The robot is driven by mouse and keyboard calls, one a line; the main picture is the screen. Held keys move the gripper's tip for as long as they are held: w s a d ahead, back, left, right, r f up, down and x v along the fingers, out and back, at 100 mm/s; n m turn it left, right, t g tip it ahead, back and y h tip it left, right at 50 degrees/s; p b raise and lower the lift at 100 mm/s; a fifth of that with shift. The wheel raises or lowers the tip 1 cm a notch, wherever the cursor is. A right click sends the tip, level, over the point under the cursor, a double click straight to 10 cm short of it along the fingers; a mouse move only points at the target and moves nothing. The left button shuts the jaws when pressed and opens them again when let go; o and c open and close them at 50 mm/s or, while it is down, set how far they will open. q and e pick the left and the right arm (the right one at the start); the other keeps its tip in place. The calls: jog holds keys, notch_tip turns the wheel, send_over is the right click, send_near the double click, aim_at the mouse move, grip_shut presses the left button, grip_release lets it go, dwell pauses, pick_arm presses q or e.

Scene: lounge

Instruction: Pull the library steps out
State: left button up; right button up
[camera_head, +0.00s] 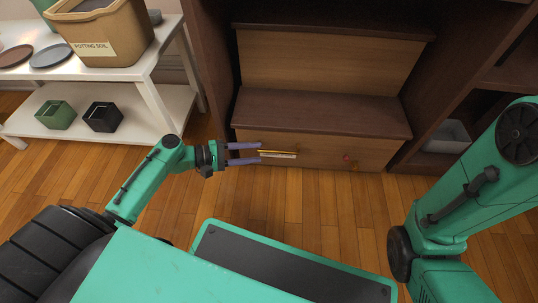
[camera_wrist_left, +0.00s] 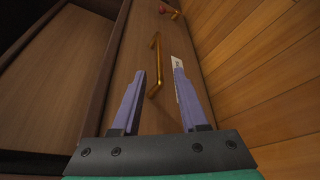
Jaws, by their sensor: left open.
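The library steps (camera_head: 320,110) are wooden, with dark brown treads and lighter front boards, and stand in a dark cabinet bay. A brass bar handle (camera_head: 277,152) with a pale label under it is on the lowest front board; the handle also shows in the left wrist view (camera_wrist_left: 155,65). My left gripper (camera_head: 260,153) is open, its two purple fingers pointing at the handle from the left in the head view. In the left wrist view the handle lies ahead between the fingertips, which do not grip it. My right gripper is out of view; only my right arm shows.
A white shelf (camera_head: 150,85) at the left holds a potting soil bin (camera_head: 98,35), plates and small green and black pots. A grey bin (camera_head: 447,137) sits in the cabinet at right. Floor before the steps is clear.

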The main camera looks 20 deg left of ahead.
aim_at(268, 151)
pick_arm(q)
jog(key=b+x, duration=0.1)
jog(key=x, duration=0.4)
jog(key=shift+a+f+b, duration=0.1)
jog(key=shift+b, duration=0.2)
jog(key=shift+w+d, duration=0.2)
grip_shut()
dwell(0.8)
